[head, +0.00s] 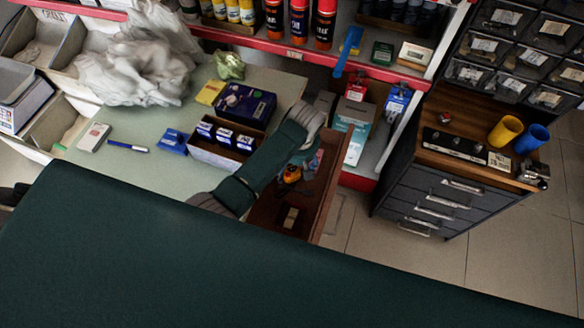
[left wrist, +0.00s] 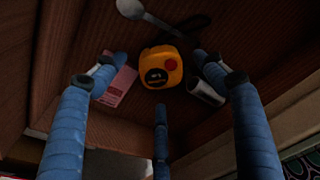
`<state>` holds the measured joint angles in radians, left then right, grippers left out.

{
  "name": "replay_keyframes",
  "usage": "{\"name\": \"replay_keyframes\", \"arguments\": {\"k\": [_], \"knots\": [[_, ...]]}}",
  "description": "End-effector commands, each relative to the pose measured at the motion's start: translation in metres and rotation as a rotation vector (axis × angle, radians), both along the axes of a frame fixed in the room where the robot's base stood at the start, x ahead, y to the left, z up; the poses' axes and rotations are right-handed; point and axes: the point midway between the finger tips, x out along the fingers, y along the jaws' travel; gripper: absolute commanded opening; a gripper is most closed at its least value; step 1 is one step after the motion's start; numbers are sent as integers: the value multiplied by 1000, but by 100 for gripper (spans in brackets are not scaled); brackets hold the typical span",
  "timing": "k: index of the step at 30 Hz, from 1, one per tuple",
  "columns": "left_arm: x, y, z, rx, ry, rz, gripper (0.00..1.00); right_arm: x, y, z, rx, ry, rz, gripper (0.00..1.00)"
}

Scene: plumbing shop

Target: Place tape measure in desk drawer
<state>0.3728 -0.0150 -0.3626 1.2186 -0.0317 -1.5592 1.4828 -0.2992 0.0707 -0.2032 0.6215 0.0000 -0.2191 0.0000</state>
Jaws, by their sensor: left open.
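The tape measure (left wrist: 161,66) is yellow-orange with a red button and a dark label. It rests in the open wooden desk drawer (head: 322,203), and its orange body also shows in the head view (head: 291,174). My left gripper (left wrist: 157,78) is open above the drawer, its blue fingers spread around the tape measure with visible gaps at the sides. In the head view my left arm covers part of the drawer and much of the gripper. My right gripper is in neither view.
A spoon (left wrist: 131,9), a pink card (left wrist: 118,87) and a small light item also lie in the drawer. The desk (head: 120,171) holds boxes, a pen and a crumpled bag. A grey drawer cabinet (head: 400,190) stands to the right, with tiled floor between.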

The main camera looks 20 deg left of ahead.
Motion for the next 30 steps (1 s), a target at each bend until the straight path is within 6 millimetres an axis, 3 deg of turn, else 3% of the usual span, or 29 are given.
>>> {"name": "replay_keyframes", "arguments": {"k": [6, 12, 18, 30], "knots": [[-2, -7, 50, -2, -5, 0, 71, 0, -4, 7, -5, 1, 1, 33], [-4, -12, 82, -2, -2, 0, 71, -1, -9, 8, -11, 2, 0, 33], [-6, -12, 94, 0, 0, 0, 71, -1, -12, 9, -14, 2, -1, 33], [-6, -13, 94, 0, 0, 0, 71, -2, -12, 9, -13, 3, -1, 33]]}}
